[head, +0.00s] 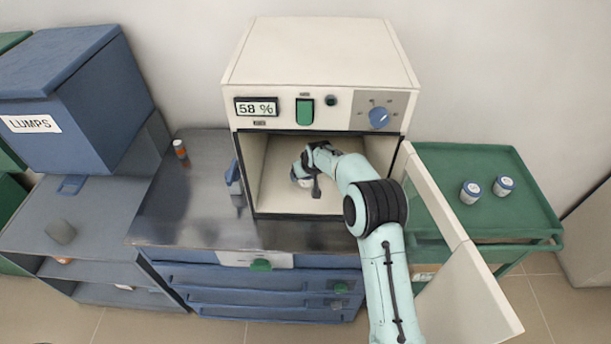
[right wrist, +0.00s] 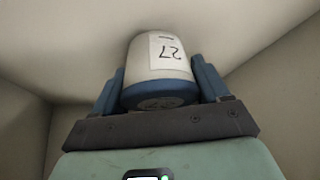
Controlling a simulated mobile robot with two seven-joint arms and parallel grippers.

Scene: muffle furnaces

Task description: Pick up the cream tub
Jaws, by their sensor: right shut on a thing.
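The cream tub (right wrist: 160,50), with a blue end and a label reading 27, sits between the two blue fingers of my right gripper (right wrist: 158,72) in the right wrist view. In the head view my right arm reaches into the open chamber of the furnace (head: 320,70). There, my right gripper (head: 301,174) is low in the chamber, shut on the tub (head: 305,183), which is mostly hidden by the gripper. Whether the tub touches the chamber floor cannot be told. My left gripper is not in view.
The furnace door (head: 465,265) stands open at the right, close to my arm. A green cart (head: 480,155) holds two small labelled tubs (head: 470,192). A small orange-and-white container (head: 180,149) and a blue item (head: 234,180) are on the metal bench (head: 185,210). A LUMPS bin (head: 75,95) stands left.

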